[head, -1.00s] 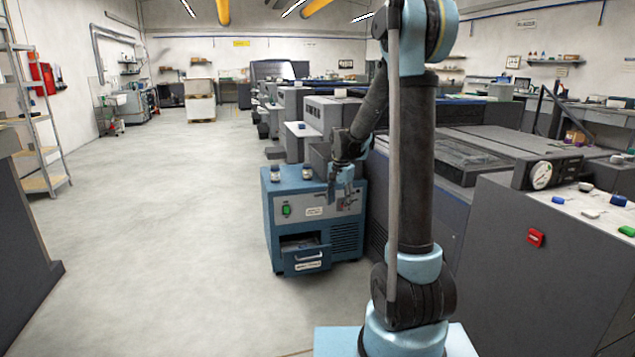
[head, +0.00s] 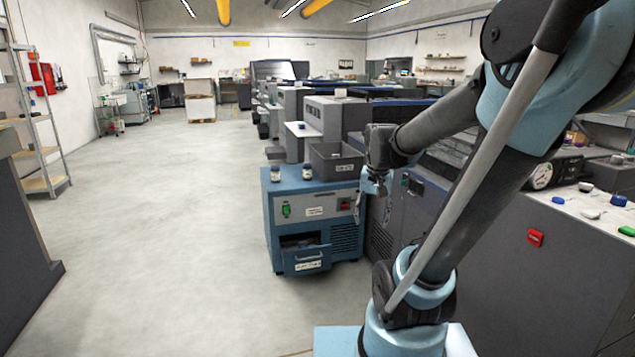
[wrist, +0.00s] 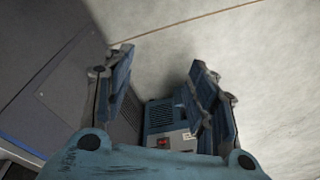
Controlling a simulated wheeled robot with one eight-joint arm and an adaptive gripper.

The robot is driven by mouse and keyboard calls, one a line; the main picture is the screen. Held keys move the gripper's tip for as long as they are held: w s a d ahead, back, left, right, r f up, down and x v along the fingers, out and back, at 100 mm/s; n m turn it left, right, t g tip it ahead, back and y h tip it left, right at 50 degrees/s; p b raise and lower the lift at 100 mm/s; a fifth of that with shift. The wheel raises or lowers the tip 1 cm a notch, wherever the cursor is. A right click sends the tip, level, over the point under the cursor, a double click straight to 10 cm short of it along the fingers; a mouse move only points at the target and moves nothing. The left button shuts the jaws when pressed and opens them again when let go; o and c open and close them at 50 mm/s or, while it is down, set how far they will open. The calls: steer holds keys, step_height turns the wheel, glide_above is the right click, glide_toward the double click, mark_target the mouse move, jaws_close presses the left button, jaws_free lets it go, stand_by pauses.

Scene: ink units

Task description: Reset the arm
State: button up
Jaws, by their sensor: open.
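My gripper (head: 366,202) hangs fingers down in the head view, just right of the blue cabinet and in front of the grey machine. In the wrist view my gripper (wrist: 165,90) has its two fingers well apart, with nothing between them but the cabinet and floor behind. The blue cabinet (head: 340,215) stands on the floor, with its low drawer (head: 308,261) pulled partly out. The cabinet also shows in the wrist view (wrist: 160,118), with its red switch. My arm leans to the right in the head view.
On the cabinet top are a grey bin (head: 334,168) and two small jars, one at the left (head: 275,173) and one by the bin (head: 307,172). Grey machines line the right side. A counter (head: 590,212) with small coloured items is at right. The floor (head: 170,220) at left is clear.

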steer(key=s+d+f+n, duration=0.1)
steer(key=s+f, duration=0.2)
steer(key=s, duration=0.4)
steer(key=s+d+f+n, duration=0.1)
steer(key=s+f+n, duration=0.1)
steer(key=s, duration=0.4)
steer(key=shift+s+d+f, duration=0.35)
steer(key=shift+f, duration=0.35)
steer(key=shift+w+f, duration=0.2)
steer(key=shift+w, duration=0.2)
